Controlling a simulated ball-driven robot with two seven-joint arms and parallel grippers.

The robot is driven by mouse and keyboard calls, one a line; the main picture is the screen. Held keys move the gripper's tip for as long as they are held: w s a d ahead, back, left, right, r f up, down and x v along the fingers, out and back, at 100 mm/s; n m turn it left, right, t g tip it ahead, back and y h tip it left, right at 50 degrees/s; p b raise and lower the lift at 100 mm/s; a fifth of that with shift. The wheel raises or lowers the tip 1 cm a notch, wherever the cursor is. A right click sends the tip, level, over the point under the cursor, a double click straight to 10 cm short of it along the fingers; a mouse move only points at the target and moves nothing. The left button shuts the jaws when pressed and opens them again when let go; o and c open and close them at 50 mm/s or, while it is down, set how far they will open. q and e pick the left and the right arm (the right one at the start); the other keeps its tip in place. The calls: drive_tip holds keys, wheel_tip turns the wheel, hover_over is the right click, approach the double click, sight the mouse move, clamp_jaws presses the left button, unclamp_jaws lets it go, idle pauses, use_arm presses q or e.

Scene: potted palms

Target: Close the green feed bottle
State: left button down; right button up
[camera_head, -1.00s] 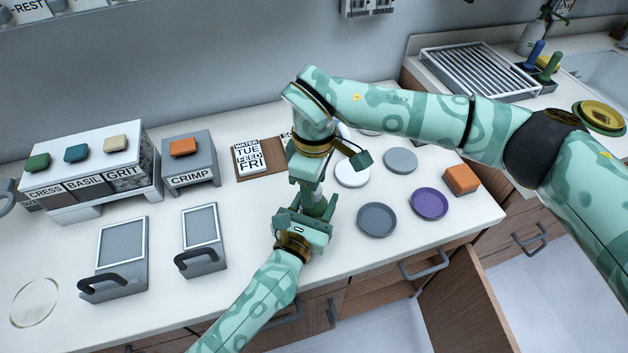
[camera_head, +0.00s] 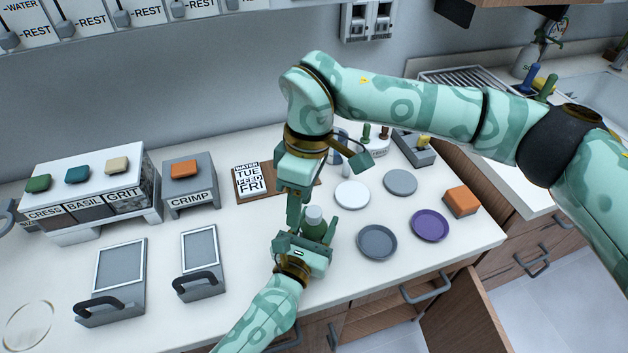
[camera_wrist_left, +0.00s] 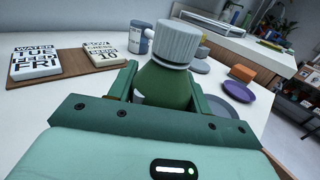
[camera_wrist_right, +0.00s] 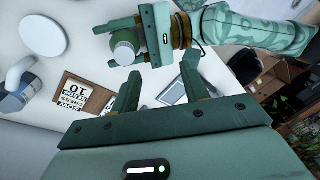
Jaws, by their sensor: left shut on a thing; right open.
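The green feed bottle (camera_head: 318,229) stands upright near the counter's front, with a pale grey ribbed cap (camera_wrist_left: 176,42) on its neck. I cannot tell how tight the cap is. My left gripper (camera_head: 305,242) is shut on the bottle's body; its fingers flank the green body (camera_wrist_left: 162,85) in the left wrist view. My right gripper (camera_head: 295,212) is open and empty, up and to the left of the cap in the head view. In the right wrist view, the bottle and cap (camera_wrist_right: 125,47) lie beyond the open fingertips, apart from them.
Grey (camera_head: 377,242), purple (camera_head: 430,225) and white (camera_head: 352,195) discs and an orange block (camera_head: 461,201) lie to the right. A wooden board with day cards (camera_head: 250,182) lies behind. Two grey handled plates (camera_head: 203,262) are left. A cabinet door stands open below.

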drive_tip(key=s+a+r+n+g+y, duration=0.2)
drive_tip(key=s+a+r+y, duration=0.1)
drive_tip(key=a+r+y, duration=0.3)
drive_tip(key=s+a+r+n+g+y, duration=0.2)
drive_tip(key=a+r+n+y, duration=0.1)
drive_tip(key=a+r+y, duration=0.3)
drive_tip(key=w+a+r+m+t+y, duration=0.4)
drive_tip(key=w+r+m+t, duration=0.4)
drive_tip(key=w+t, duration=0.4)
drive_tip(key=w+d+f+t+h, duration=0.1)
drive_tip(key=w+d+f+h, duration=0.5)
drive_tip(key=f+h, duration=0.35)
drive_tip(key=s+d+f+n+g+h, duration=0.2)
drive_tip(key=s+d+f+n, duration=0.1)
drive_tip(key=d+n, duration=0.1)
drive_tip(key=s+d+f+n+g+h, duration=0.2)
drive_tip(key=s+d+f+n+h, duration=0.1)
drive_tip(key=n, duration=0.1)
drive_tip(key=s+d+f+n+g+h, duration=0.2)
drive_tip(key=s+d+n+g, duration=0.1)
drive_tip(key=s+d+n, duration=0.1)
drive_tip(key=shift+s+d+f+n+h, duration=0.1)
drive_tip(key=shift+d+f+n+h, duration=0.25)
drive_tip(key=shift+n, duration=0.25)
drive_tip(key=shift+d+n, duration=0.25)
drive_tip(key=shift+n, duration=0.55)
drive_tip(key=shift+f, duration=0.1)
